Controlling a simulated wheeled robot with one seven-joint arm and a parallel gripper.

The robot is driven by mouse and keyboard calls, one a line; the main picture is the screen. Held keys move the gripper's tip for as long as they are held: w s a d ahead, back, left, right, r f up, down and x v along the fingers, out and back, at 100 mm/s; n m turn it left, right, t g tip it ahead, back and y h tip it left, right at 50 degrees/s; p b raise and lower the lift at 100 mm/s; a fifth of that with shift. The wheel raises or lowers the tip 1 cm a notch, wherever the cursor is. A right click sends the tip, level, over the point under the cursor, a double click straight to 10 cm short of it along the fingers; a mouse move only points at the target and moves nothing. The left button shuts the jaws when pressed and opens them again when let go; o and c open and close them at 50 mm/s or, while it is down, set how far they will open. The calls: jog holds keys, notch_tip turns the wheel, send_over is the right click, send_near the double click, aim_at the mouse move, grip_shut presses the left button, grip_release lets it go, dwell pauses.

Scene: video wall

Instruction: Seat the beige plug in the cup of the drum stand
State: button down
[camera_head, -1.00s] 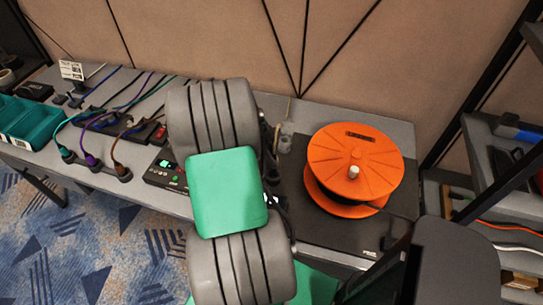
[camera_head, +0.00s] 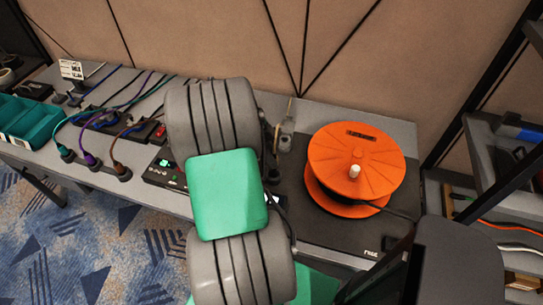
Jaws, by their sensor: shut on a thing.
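The orange drum (camera_head: 355,165) sits on a black stand (camera_head: 318,222) at the right of the table. A small grey cup-like fitting (camera_head: 287,143) is at the stand's back left corner, with a thin beige cable (camera_head: 290,108) rising behind it. My gripper (camera_head: 274,138) is beside this fitting, mostly hidden behind my grey and green arm; only dark parts and a narrow brownish edge show. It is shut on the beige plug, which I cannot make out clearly. I cannot tell whether the plug touches the cup.
Left on the table are a black control box (camera_head: 160,172), power strips with coloured cables (camera_head: 115,122), and teal bins (camera_head: 28,122). A black cable leaves the drum at lower right. A shelf (camera_head: 500,140) stands at right. The wall panel is close behind.

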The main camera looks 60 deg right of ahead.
jog(key=shift+f, duration=0.3)
dwell(0.4)
jog(key=shift+f+b, duration=0.35)
jog(key=shift+b, duration=0.3)
jog(key=shift+f+b, duration=0.65)
jog(key=shift+b, duration=0.15)
jog(key=shift+f+b, duration=0.4)
jog(key=shift+f+b, duration=0.6)
jog(key=shift+b, duration=0.15)
dwell(0.4)
jog(key=c, duration=1.1)
grip_release()
jog(key=shift+w+r, duration=0.1)
jog(key=shift+r, duration=0.05)
